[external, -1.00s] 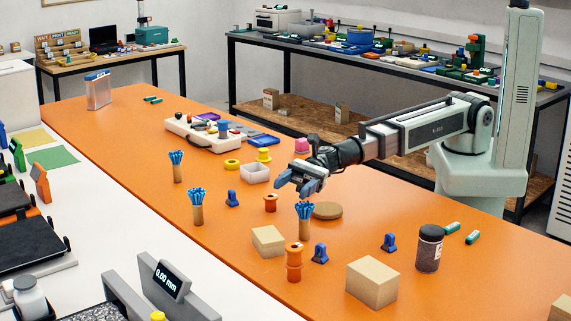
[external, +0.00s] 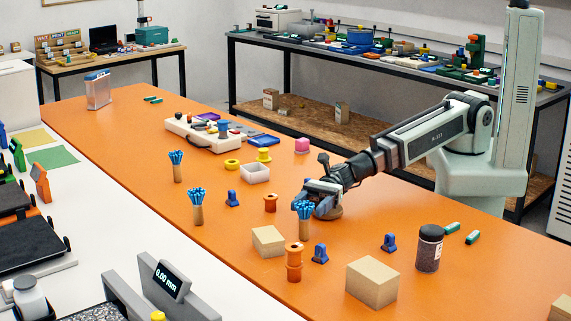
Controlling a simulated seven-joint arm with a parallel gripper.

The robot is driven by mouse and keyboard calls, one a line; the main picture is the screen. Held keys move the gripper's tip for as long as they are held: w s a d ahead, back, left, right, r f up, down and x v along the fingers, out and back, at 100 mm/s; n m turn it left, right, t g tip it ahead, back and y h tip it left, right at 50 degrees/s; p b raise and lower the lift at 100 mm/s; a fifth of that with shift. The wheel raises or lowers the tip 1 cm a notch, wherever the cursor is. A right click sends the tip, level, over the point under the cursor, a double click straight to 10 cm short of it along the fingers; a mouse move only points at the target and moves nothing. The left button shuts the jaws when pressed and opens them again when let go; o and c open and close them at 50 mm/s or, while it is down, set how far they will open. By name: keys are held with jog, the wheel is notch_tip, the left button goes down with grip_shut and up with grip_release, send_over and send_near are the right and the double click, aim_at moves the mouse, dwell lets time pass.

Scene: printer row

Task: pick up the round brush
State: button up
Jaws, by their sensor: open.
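A low, round brown disc (external: 335,213), the thing that best fits the round brush, lies on the orange table and is mostly hidden by my gripper. No bristles show on it. My gripper (external: 320,207) is open and low over the disc, pointing down. Its fingertips are partly hidden behind an upright bundle of blue tips on a tan stem (external: 305,222). I cannot tell whether the fingers touch the disc.
Two similar blue-tipped bundles (external: 197,207) (external: 176,166) stand to the left. Around my gripper are an orange spool (external: 270,203), a tan block (external: 268,241), stacked orange spools (external: 293,262), blue clips (external: 320,254) (external: 388,243) and a dark jar (external: 429,248). The table's far left is clearer.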

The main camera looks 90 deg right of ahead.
aim_at(302, 213)
jog(key=x, duration=0.5)
jog(key=shift+c, duration=0.4)
jog(key=c, duration=0.9)
jog(key=shift+c, duration=0.2)
